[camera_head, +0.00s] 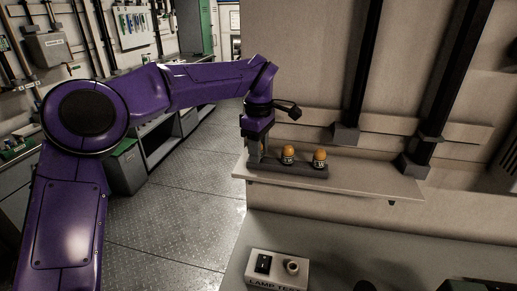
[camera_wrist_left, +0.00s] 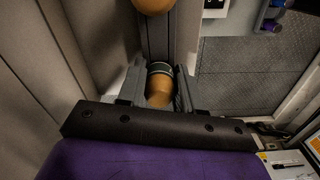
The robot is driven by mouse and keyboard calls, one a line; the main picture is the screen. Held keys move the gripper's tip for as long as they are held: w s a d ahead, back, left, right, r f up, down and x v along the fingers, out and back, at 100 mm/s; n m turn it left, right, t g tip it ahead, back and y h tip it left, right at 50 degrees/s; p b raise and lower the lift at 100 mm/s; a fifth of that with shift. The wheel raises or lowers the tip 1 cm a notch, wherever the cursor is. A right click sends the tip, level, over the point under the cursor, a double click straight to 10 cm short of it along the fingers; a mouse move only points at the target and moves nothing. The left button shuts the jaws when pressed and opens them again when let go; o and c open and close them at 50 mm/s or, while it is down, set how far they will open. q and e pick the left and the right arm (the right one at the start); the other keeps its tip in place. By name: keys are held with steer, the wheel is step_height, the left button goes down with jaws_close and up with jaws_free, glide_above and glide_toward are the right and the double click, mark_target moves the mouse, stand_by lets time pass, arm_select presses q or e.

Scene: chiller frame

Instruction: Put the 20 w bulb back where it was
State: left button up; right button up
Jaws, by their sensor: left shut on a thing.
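My left gripper (camera_head: 257,152) points down at the left end of a dark rack (camera_head: 307,171) on the wall shelf. In the left wrist view its fingers (camera_wrist_left: 158,92) are shut on an orange bulb (camera_wrist_left: 159,86) with a dark, pale-banded collar. The fingers hide this bulb in the head view, and I cannot tell whether it is seated in the rack or just above it. Two similar orange bulbs, a middle one (camera_head: 288,153) and a right one (camera_head: 320,156), stand upright in the rack. Their wattage marks are too small to read. My right gripper is not in view.
The shelf (camera_head: 375,185) juts from a beige panel with black uprights (camera_head: 365,70) behind it. Below, a lamp test box (camera_head: 279,270) with a black switch and a round socket sits on the bench. Open floor (camera_head: 175,225) lies left of the shelf.

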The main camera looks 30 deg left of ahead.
arm_select(q)
steer(key=o, duration=1.1)
steer(key=shift+f, duration=0.1)
step_height(320, 180, up, 12)
steer(key=shift+r+p, duration=0.25)
steer(key=shift+p, duration=0.75)
steer(key=shift+f, duration=0.1)
